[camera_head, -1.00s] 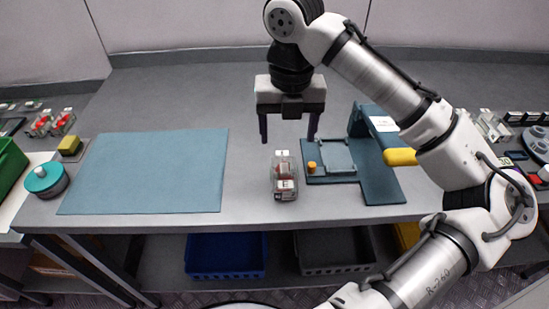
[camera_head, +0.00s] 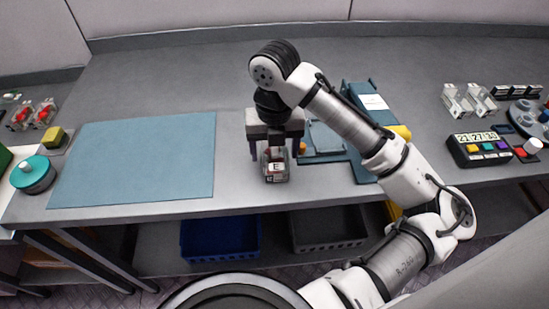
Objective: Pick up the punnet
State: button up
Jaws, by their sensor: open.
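The punnet (camera_head: 277,173), a small clear box with red contents and a white label, stands on the grey table near its front edge. My gripper (camera_head: 275,153) points down over the punnet, with one dark finger on its left and one on its right. The fingers are open, and the gripper's body hides the punnet's far part. Whether the fingers touch its sides cannot be told.
A blue-green mat (camera_head: 135,160) lies to the left. A blue scale-like fixture (camera_head: 325,138) stands close on the right, partly behind my arm. A control box with coloured buttons (camera_head: 480,148) is farther right. Blue (camera_head: 221,238) and grey (camera_head: 327,229) crates sit below the table.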

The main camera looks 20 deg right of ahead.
jog(key=shift+f, duration=1.3)
jog(key=c, duration=0.9)
jog(key=shift+r, duration=0.1)
